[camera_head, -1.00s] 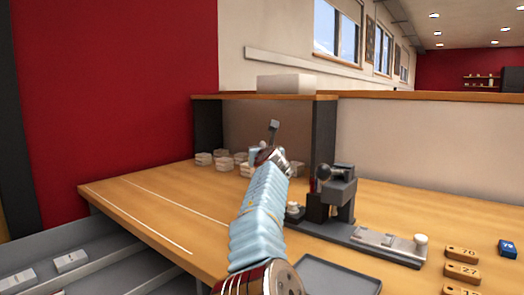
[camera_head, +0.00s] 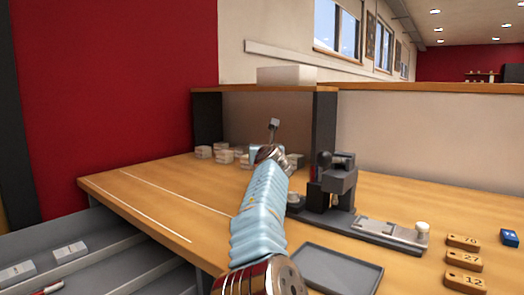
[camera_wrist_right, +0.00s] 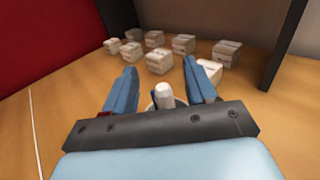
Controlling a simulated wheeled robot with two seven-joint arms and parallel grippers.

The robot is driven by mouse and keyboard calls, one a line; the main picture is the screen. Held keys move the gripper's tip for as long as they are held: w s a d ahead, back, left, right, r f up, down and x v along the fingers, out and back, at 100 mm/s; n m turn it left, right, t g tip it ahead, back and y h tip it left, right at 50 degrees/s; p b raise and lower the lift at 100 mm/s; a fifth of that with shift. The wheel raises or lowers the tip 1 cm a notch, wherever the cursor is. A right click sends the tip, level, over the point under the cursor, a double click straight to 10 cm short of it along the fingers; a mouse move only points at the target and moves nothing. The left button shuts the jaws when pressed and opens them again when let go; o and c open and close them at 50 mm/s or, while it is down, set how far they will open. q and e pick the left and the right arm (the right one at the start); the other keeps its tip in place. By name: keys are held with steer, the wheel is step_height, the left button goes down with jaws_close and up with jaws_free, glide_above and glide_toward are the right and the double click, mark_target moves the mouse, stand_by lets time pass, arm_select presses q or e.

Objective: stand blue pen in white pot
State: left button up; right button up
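My right gripper (camera_wrist_right: 162,92) is open in the right wrist view, its two blue fingers well apart. A pale upright rod with a rounded top (camera_wrist_right: 164,95) stands between the fingers, touching neither as far as I can see. A round white rim (camera_wrist_right: 150,106), apparently the white pot, shows around the rod's lower part; my gripper body hides the rest. I cannot tell whether the rod is the pen, and no blue on it shows. In the head view my right arm hides the gripper and pot. My left gripper is out of view.
Several small white boxes (camera_wrist_right: 158,61) lie beyond the gripper, below a shelf (camera_head: 262,88). A dark marking machine (camera_head: 333,185), a grey tray (camera_head: 340,270) and numbered wooden tags (camera_head: 464,259) stand to the right. The left tabletop is clear.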

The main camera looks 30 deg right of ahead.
steer(key=shift+s+a+b, duration=0.25)
steer(key=shift+s+b, duration=0.05)
steer(key=shift+s, duration=0.15)
steer(key=b+v, duration=0.2)
steer(key=v, duration=1)
steer(key=shift+s+b, duration=0.35)
steer(key=shift+b, duration=0.05)
steer(key=shift+a+f, duration=0.1)
steer(key=shift+a, duration=0.05)
